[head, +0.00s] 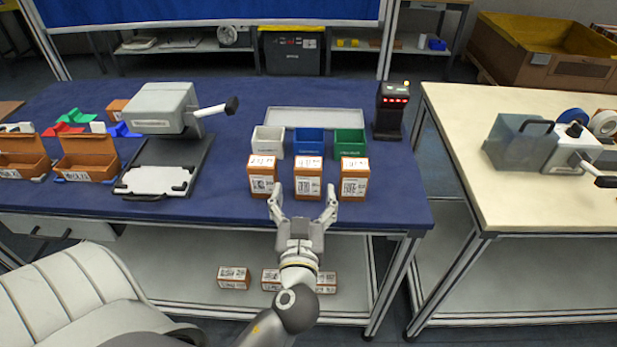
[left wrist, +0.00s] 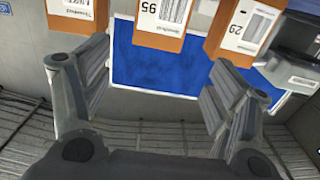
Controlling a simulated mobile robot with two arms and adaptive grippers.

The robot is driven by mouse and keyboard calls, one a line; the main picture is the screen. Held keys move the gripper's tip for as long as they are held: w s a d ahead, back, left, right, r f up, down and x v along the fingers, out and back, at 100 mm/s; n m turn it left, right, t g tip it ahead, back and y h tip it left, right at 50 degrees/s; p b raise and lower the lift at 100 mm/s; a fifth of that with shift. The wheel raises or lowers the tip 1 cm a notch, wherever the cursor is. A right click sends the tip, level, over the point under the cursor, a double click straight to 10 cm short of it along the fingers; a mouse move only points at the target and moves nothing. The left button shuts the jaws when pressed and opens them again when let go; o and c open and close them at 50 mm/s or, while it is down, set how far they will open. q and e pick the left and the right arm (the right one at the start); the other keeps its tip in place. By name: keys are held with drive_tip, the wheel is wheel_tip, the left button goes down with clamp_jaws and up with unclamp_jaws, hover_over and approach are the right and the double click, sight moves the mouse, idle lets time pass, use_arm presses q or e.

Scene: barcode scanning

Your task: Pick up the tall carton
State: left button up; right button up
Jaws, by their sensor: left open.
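Three orange cartons with white labels stand upright in a row near the front edge of the blue table: a left carton (head: 262,177), a middle carton (head: 308,179) and a right carton (head: 354,179). They look much alike in height, so I cannot tell which is the tall carton. My left gripper (head: 304,202) is open and empty, its fingers pointing at the middle carton from the front. In the left wrist view the open fingers (left wrist: 157,85) frame a blue surface, and the middle carton (left wrist: 160,18) is beyond them. My right gripper is out of view.
White (head: 267,141), blue (head: 309,141) and green (head: 350,142) bins stand behind the cartons. A dark device with red lights (head: 391,112) is at the back right. A grey press-like machine (head: 165,110) stands left. More cartons (head: 233,278) lie on the lower shelf.

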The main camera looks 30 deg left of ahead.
sight(308, 171)
use_arm(q)
drive_tip(key=p+x, duration=0.1)
drive_tip(key=x, duration=0.3)
drive_tip(key=shift+w+r+p, duration=0.1)
drive_tip(key=shift+r+p, duration=0.1)
drive_tip(key=shift+p, duration=0.1)
drive_tip(key=shift+w+a+f, duration=0.1)
drive_tip(key=shift+w+a, duration=0.25)
drive_tip(key=shift+w, duration=0.1)
drive_tip(key=shift+w+a+p, duration=0.1)
drive_tip(key=shift+w+p, duration=0.2)
drive_tip(key=shift+p, duration=0.1)
drive_tip(key=p+x, duration=0.2)
drive_tip(key=x, duration=0.2)
drive_tip(key=shift+w, duration=0.25)
drive_tip(key=shift+c, duration=0.2)
drive_tip(key=c, duration=1.2)
